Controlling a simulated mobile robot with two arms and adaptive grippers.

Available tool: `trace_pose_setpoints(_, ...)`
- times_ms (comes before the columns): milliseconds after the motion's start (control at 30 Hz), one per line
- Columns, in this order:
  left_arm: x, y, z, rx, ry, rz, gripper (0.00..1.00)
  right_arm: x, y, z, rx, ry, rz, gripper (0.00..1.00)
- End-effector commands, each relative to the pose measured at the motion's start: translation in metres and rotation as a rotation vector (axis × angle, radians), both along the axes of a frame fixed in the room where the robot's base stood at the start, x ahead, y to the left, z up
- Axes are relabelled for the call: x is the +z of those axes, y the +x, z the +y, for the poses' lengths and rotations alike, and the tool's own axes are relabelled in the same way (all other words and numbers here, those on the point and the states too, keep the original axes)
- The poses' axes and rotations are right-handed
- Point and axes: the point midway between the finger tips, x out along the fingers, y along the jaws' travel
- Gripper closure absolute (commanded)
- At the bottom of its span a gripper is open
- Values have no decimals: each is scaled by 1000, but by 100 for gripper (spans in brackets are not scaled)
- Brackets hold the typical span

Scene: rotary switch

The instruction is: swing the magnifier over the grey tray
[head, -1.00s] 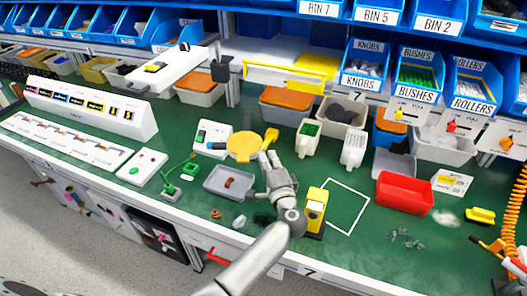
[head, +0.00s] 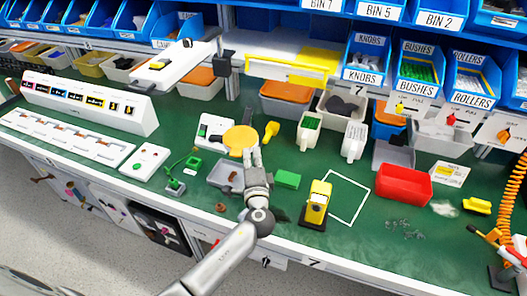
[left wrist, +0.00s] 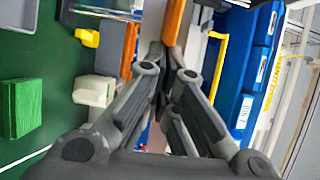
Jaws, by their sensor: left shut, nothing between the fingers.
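A round orange disc (head: 240,139), which looks like the magnifier's head, stands up behind the grey tray and a little to its right. My left gripper (head: 253,153) is shut and empty at the disc's lower right edge. In the left wrist view an orange strip (left wrist: 173,20) shows just beyond the closed fingertips (left wrist: 163,48). I cannot tell whether they touch it. The disc's support is mostly hidden. My right gripper is not in view.
A green block (head: 288,180) and a yellow device (head: 317,203) stand right of my arm. A yellow knobbed piece (head: 270,131) lies right of the disc. A green jointed stand (head: 176,185) is left of the tray.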

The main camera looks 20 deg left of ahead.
Motion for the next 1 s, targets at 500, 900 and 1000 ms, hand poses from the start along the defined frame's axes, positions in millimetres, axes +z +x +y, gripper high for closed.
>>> trace_pose_setpoints(500,1,-19,63,-120,1,0,100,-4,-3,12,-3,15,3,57)
trace_pose_setpoints(900,1,-17,65,-114,2,-1,100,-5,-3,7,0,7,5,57)
trace_pose_setpoints(1000,1,-13,65,-115,2,-1,100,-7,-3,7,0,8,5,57)
